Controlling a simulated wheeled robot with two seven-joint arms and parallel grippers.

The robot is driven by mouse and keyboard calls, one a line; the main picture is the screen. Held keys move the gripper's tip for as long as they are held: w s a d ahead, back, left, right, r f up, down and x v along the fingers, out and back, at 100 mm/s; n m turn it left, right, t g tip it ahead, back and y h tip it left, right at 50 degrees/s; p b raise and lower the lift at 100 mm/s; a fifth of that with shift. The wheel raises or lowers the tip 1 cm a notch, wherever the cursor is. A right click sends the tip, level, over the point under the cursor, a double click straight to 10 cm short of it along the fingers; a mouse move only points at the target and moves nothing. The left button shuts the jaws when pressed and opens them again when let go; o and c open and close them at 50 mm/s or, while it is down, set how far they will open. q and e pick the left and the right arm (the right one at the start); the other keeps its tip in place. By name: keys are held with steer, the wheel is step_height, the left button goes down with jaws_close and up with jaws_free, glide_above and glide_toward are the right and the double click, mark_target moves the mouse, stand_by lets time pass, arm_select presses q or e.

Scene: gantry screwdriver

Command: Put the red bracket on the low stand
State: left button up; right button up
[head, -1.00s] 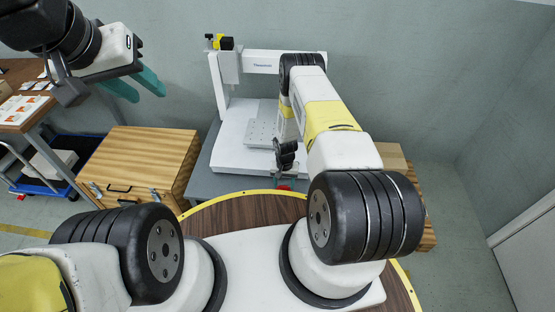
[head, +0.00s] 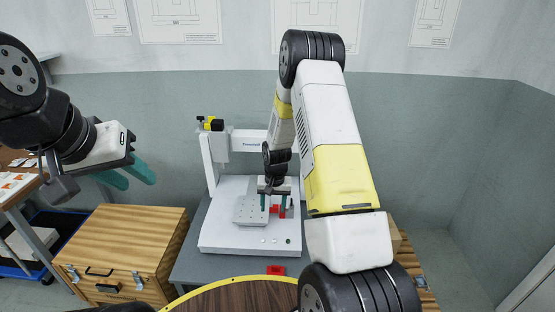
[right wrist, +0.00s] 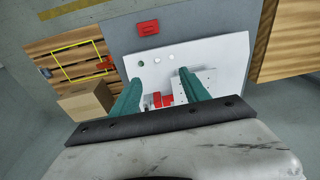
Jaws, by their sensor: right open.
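A red part (head: 275,209), which looks like the bracket, is at the white machine bed (head: 222,240), beside the grey perforated plate (head: 250,211). My right gripper (head: 273,207) is open, with its teal fingers down on either side of this part. The right wrist view shows the red part (right wrist: 163,100) between the spread fingers (right wrist: 159,80), partly hidden by the gripper. I cannot tell whether the fingers touch it. I cannot tell for sure which surface is the low stand. My left gripper (head: 139,183) is open and empty, up at the left.
A red block (head: 275,270) lies on the grey table (head: 200,270) before the machine. The white gantry (head: 210,165) rises at the back left of the bed. A wooden chest (head: 130,245) stands left. A cardboard box (right wrist: 86,101) stands on the right-hand wooden surface.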

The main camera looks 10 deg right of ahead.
steer(key=s+r+t, duration=0.1)
steer(key=s+r, duration=0.2)
steer(key=r, duration=0.7)
steer(key=s+r+n+t, duration=0.1)
steer(key=s+r, duration=0.3)
steer(key=r, duration=0.5)
steer(key=s+r+t, duration=0.1)
steer(key=s+r, duration=0.2)
steer(key=r, duration=0.7)
steer(key=s+a+r+n+t+y, duration=0.1)
steer(key=s+r, duration=0.3)
steer(key=s, duration=0.5)
steer(key=s+a+r+n, duration=0.1)
steer(key=s+r, duration=0.4)
steer(key=s, duration=0.4)
steer(key=shift+a+t+y, duration=0.15)
steer(key=shift+t+y, duration=0.25)
steer(key=shift+r, duration=0.1)
